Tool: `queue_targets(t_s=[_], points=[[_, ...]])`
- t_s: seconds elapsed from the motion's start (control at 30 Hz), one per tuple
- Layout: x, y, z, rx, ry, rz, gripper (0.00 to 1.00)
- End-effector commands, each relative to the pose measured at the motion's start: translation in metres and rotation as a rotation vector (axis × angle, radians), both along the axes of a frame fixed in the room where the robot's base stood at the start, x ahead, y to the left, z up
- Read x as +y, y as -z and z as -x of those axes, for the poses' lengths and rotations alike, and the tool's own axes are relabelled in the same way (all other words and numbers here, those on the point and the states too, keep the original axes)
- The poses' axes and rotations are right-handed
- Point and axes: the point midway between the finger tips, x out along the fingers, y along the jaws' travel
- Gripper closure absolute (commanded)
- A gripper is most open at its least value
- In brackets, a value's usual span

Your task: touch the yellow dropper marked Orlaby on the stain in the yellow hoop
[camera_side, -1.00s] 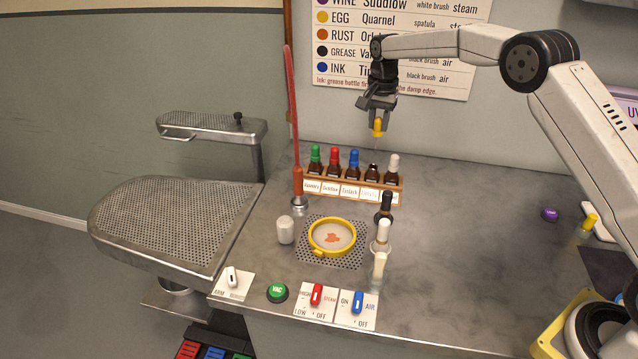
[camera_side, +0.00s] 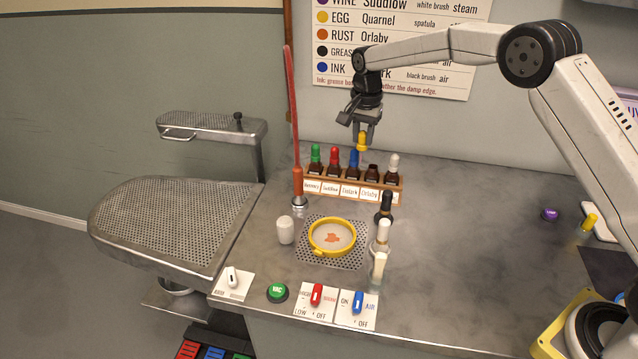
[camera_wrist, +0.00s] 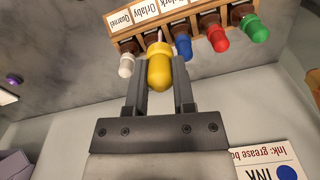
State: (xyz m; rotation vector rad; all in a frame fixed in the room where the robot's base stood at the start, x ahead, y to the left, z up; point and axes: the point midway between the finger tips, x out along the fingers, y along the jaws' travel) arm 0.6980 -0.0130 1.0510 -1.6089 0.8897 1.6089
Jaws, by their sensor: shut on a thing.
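My gripper (camera_side: 362,140) is shut on the yellow dropper (camera_side: 362,143), held by its bulb above the bottle rack. In the wrist view the yellow dropper (camera_wrist: 159,70) sits between the two fingers of my gripper (camera_wrist: 160,85), its thin tip pointing away toward the rack. The bottle behind the Orlaby label (camera_side: 369,193) stands uncapped in the rack. The yellow hoop (camera_side: 313,246) lies on the perforated plate in front of the rack, with an orange-brown stain (camera_side: 333,238) on the cloth inside it. The dropper is well apart from the stain, higher and farther back.
The wooden rack (camera_side: 397,188) holds bottles with green, red, blue and white tops. Dark and white-topped items (camera_side: 382,230) stand just right of the hoop, and a white cup (camera_side: 286,230) stands left. A tall red wand (camera_side: 293,120) rises left of the rack.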

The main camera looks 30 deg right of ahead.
Motion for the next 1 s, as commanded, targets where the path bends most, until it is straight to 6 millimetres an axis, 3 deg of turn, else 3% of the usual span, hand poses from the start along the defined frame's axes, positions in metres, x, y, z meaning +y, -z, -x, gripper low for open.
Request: queue_targets(t_s=[0.3,0.5,0.7,1.0], points=[[0.087,0.018,0.043,0.001,-0.006,0.000,1.00],[0.123,0.027,0.071,0.001,-0.005,0.001,1.00],[0.139,0.032,0.086,0.000,-0.001,0.000,1.00],[0.141,0.034,0.088,0.000,0.000,0.000,1.00]])
